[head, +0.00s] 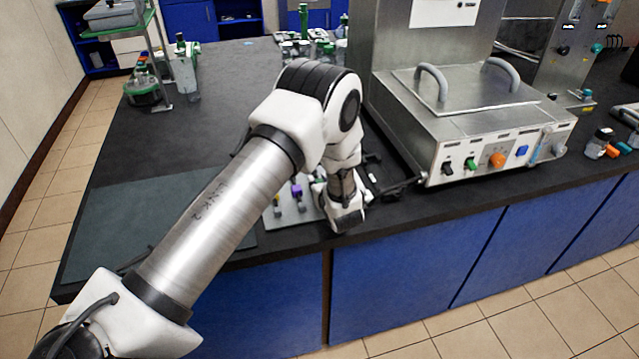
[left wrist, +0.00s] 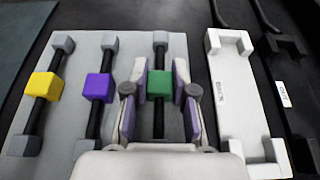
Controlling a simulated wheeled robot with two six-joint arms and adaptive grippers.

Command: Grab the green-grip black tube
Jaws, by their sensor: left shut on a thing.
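The black tube with the green grip (left wrist: 160,86) lies in a grey rack (left wrist: 115,55), its ends in grey holders. My left gripper (left wrist: 156,82) is shut on the green grip, with a finger on each side of it. In the head view my left gripper (head: 345,208) points down at the right end of the rack, near the bench's front edge, and hides the green grip there. Black tubes with a purple grip (left wrist: 98,88) and a yellow grip (left wrist: 46,87) lie parallel to its left in the same rack. My right gripper is out of view.
A white empty holder (left wrist: 232,95) lies right of the rack, with black cables beyond it. A steel unit with handles (head: 465,110) stands to the right on the black bench. A dark mat (head: 130,225) lies to the left. Bottles (head: 310,50) stand at the back.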

